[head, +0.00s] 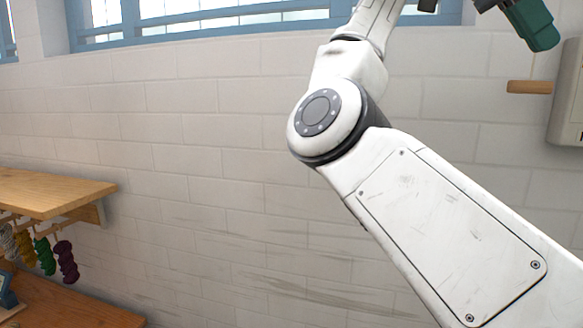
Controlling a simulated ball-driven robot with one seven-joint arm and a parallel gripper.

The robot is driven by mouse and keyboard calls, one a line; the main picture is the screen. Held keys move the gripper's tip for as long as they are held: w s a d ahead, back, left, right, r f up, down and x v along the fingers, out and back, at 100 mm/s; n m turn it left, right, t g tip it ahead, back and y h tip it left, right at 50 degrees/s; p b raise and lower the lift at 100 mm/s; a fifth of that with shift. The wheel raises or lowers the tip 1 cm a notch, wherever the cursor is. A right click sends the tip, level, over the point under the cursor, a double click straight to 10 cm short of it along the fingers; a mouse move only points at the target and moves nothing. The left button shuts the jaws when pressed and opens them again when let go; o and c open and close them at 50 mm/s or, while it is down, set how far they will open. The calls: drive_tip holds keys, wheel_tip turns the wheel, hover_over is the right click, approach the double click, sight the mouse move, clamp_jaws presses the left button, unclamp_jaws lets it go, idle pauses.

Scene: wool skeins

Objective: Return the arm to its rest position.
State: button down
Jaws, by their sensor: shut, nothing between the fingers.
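My white arm (440,225) rises from the lower right corner to a round grey-capped elbow joint (317,112) near the middle. From there it bends up and leaves the picture at the top edge. My gripper is not clearly seen; the arm's end lies beyond the top of the frame. A dark green block (533,24) with a black part shows at the top right, cut off by the edge. I cannot tell what it belongs to.
A wooden shelf (62,190) at the left has skeins hanging under it, including a green one (45,256) and a purple one (66,262). A wooden surface (75,305) lies below. A wooden peg (529,87) and grey box (568,100) are at right. Blue-framed windows (200,20) top the pale wall.

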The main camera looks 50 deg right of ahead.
drive_tip(key=w+d+f+n+h+b, duration=0.1)
drive_tip(key=w+d+f+n, duration=0.1)
drive_tip(key=w+f, duration=0.4)
drive_tip(key=w+d+f+n+h, duration=0.1)
drive_tip(key=w+f+n+h, duration=0.15)
drive_tip(key=f, duration=0.55)
drive_tip(key=w+a+f+n+t+h+b, duration=0.15)
drive_tip(key=w+f+n, duration=0.25)
drive_tip(key=f, duration=0.8)
drive_tip(key=w+a+f+n+t, duration=0.1)
drive_tip(key=w+f+n+t, duration=0.2)
drive_tip(key=f, duration=0.8)
drive_tip(key=w+a+f+n+t+h+b, duration=0.1)
drive_tip(key=w+f+n, duration=0.35)
drive_tip(key=f, duration=0.75)
drive_tip(key=s+a+f+n+t+y, duration=0.15)
drive_tip(key=a+f+n, duration=0.3)
drive_tip(key=f, duration=0.45)
drive_tip(key=s+a+f+n+t+y, duration=0.1)
drive_tip(key=s+a+f+n+y, duration=0.15)
drive_tip(key=a+f, duration=0.5)
drive_tip(key=s+a+f+n+y+b, duration=0.1)
drive_tip(key=s+a+f+n+y, duration=0.4)
drive_tip(key=s+a+f, duration=0.7)
wheel_tip(320, 180, down, 2)
drive_tip(key=shift+s+a+f+n+b, duration=0.15)
drive_tip(key=shift+s+a+n+b, duration=0.2)
drive_tip(key=shift+a+n, duration=0.4)
drive_tip(key=shift+w, duration=0.1)
